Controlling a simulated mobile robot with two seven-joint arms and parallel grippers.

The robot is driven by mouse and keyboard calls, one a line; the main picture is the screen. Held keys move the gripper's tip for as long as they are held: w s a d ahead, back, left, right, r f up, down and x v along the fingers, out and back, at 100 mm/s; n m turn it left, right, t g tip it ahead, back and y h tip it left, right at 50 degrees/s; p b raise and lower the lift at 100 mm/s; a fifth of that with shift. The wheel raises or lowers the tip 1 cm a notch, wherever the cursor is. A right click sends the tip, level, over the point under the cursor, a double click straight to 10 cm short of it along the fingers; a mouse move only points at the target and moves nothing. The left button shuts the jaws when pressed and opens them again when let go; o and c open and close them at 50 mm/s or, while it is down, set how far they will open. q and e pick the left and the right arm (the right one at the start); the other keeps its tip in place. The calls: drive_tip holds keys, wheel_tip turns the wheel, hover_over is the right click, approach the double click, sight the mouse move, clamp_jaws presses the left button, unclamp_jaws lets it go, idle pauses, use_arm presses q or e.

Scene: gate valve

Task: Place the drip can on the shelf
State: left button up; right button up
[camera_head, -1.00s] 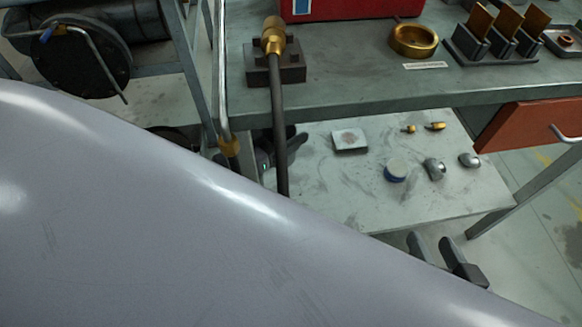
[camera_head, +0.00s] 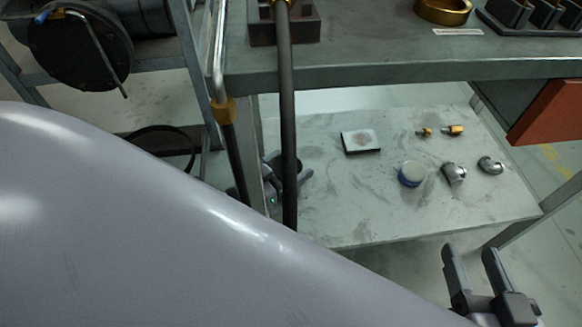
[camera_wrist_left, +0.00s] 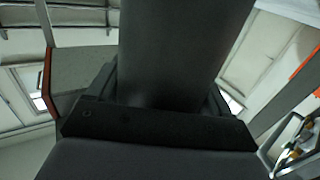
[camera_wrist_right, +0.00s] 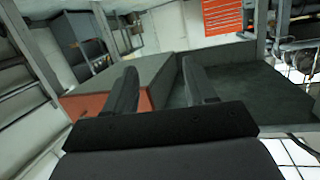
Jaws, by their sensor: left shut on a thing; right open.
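The lower shelf (camera_head: 335,222) is a scuffed pale board under the workbench. My left gripper (camera_head: 277,181) is at the shelf's left end, partly hidden behind a dark hose. In the left wrist view a wide dark grey round body (camera_wrist_left: 185,45) fills the space between the fingers; it looks like the drip can, held shut. Its far end is out of that view, and in the head view I cannot make the can out clearly. My right gripper (camera_head: 474,268) is open and empty in front of the shelf's right front edge; its spread fingers show in the right wrist view (camera_wrist_right: 163,90).
The workbench top (camera_head: 390,62) overhangs the shelf, with the hose (camera_head: 286,120) hanging in front. The shelf's left-middle is bare. A large smooth grey surface blocks the lower left.

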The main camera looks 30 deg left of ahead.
use_arm(q)
drive_tip(key=shift+r, duration=0.1)
drive_tip(key=o, duration=1)
drive_tip(key=shift+f, duration=0.2)
drive_tip(key=shift+r, duration=0.25)
drive_tip(key=p+v, duration=0.3)
drive_tip(key=v, duration=0.9)
use_arm(e)
drive_tip(key=shift+w+a+m+g+y, duration=0.15)
drive_tip(key=shift+w+a+m+g, duration=0.1)
drive_tip(key=shift+a+g, duration=0.25)
drive_tip(key=shift+w+a+m+g+y, duration=0.15)
drive_tip(key=shift+a+m+g, duration=0.15)
drive_tip(key=shift+a, duration=0.25)
use_arm(q)
drive_tip(key=shift+s+a+f, duration=0.1)
use_arm(e)
drive_tip(key=shift+s, duration=0.15)
